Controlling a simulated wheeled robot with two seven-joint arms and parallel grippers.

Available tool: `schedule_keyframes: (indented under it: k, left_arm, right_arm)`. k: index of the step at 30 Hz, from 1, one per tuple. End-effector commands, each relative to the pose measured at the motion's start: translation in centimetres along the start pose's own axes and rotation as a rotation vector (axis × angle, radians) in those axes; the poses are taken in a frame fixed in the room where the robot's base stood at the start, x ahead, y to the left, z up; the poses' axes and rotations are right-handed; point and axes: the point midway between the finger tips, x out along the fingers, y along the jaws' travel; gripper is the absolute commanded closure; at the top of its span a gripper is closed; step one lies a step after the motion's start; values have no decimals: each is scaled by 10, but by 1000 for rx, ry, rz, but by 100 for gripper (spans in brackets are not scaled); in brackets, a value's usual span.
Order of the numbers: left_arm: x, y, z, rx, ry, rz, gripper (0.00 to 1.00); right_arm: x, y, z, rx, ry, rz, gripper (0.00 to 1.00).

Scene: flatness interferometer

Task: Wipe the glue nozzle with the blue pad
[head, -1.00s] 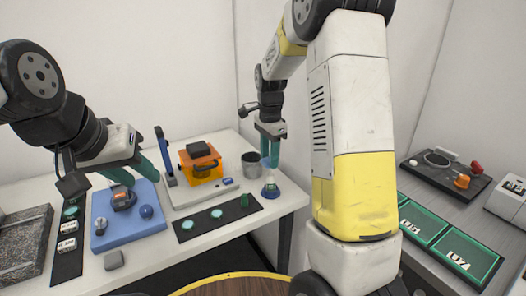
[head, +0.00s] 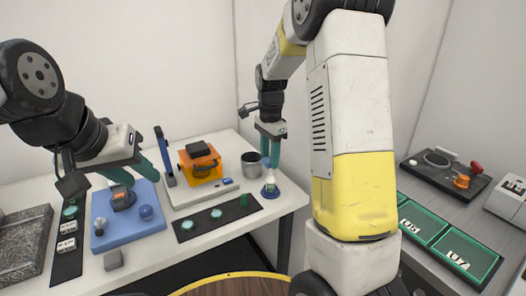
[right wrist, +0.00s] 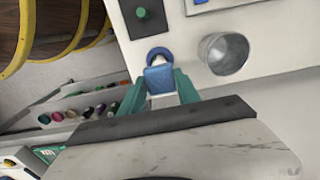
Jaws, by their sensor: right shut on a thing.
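My right gripper (head: 270,165) is above the back right part of the white table, pointing down. It is shut on the blue pad (right wrist: 160,79), which shows between its teal fingers in the right wrist view. The glue nozzle (head: 270,188), a pale tip on a round blue base, stands upright near the table's right end, below the right fingers. It also shows just beyond the pad in the right wrist view (right wrist: 157,55), partly hidden by it; I cannot tell whether they touch. My left gripper (head: 144,181) is open and empty above the blue tray (head: 150,222).
A grey cup (head: 250,165) stands beside the nozzle. An orange block with a dark top (head: 200,166) sits on a white-based instrument. A black strip (head: 222,217) with teal discs lies in front. A grey bench (head: 408,190) with green trays is at right.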

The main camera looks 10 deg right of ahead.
Motion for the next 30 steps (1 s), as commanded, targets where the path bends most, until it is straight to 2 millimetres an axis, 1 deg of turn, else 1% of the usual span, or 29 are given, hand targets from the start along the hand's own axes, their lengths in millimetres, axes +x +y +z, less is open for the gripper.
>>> schedule_keyframes:
  k: [10, 13, 30]
  left_arm:
    - [0, 0, 0, 0, 0, 0, 64]
    - [0, 0, 0, 0, 0, 0, 64]
    - [0, 0, 0, 0, 0, 0, 64]
  right_arm:
    - [0, -1, 3, 1, 0, 0, 94]
    - [-4, -1, 2, 1, 0, -2, 94]
    - [-47, -2, 2, 0, 1, -2, 94]
